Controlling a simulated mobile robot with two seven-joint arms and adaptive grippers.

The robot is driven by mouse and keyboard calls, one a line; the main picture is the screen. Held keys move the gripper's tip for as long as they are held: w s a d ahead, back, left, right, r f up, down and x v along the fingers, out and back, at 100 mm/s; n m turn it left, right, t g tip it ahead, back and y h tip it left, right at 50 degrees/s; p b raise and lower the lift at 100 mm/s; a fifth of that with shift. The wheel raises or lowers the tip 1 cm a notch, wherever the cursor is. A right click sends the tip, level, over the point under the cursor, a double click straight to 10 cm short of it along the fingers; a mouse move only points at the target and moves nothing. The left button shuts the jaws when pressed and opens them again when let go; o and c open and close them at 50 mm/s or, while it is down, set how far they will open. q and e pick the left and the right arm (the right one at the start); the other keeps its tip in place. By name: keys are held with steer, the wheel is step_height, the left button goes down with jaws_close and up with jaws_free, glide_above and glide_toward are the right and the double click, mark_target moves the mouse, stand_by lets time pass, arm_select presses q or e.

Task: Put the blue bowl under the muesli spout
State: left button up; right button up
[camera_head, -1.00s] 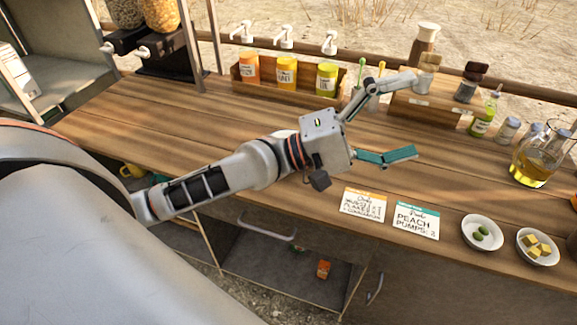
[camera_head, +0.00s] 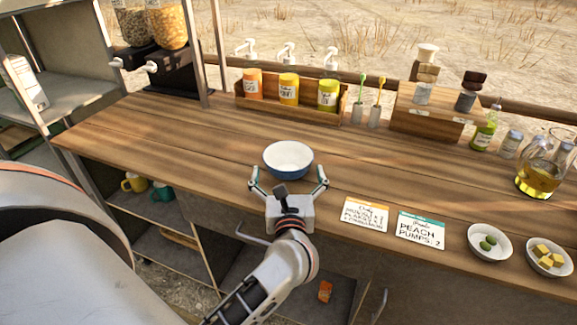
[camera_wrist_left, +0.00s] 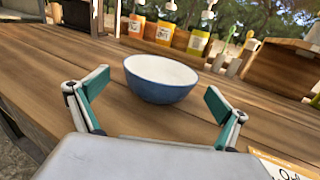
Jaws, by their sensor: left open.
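The blue bowl (camera_head: 288,174), white inside, stands upright and empty on the wooden counter. It also shows in the left wrist view (camera_wrist_left: 160,92). My left gripper (camera_head: 288,187) is open and empty on the near side of the bowl, its two fingers spread and pointing towards it. The fingers look apart from the bowl. Two clear dispensers stand at the back left, one with dark mixed grains (camera_head: 133,25) and one with orange-yellow flakes (camera_head: 167,24). I cannot tell which holds muesli. My right gripper is out of view.
Two cards (camera_head: 365,215) (camera_head: 421,231), small white bowls (camera_head: 489,254) and an oil jug (camera_head: 537,178) are on the right. The counter between bowl and dispensers is clear.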

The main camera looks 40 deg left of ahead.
mark_target(289, 154)
arm_select(q)
steer(key=shift+w+a+r, duration=0.1)
steer(key=shift+w+a, duration=0.15)
steer(key=shift+w, duration=0.2)
steer(key=shift+x, duration=2.4)
steer(key=c, duration=0.8)
steer(key=shift+r, duration=0.1)
steer(key=shift+c, duration=0.8)
steer(key=shift+r, duration=0.25)
step_height(289, 154, up, 19)
steer(key=p, duration=0.4)
steer(key=shift+p, duration=0.4)
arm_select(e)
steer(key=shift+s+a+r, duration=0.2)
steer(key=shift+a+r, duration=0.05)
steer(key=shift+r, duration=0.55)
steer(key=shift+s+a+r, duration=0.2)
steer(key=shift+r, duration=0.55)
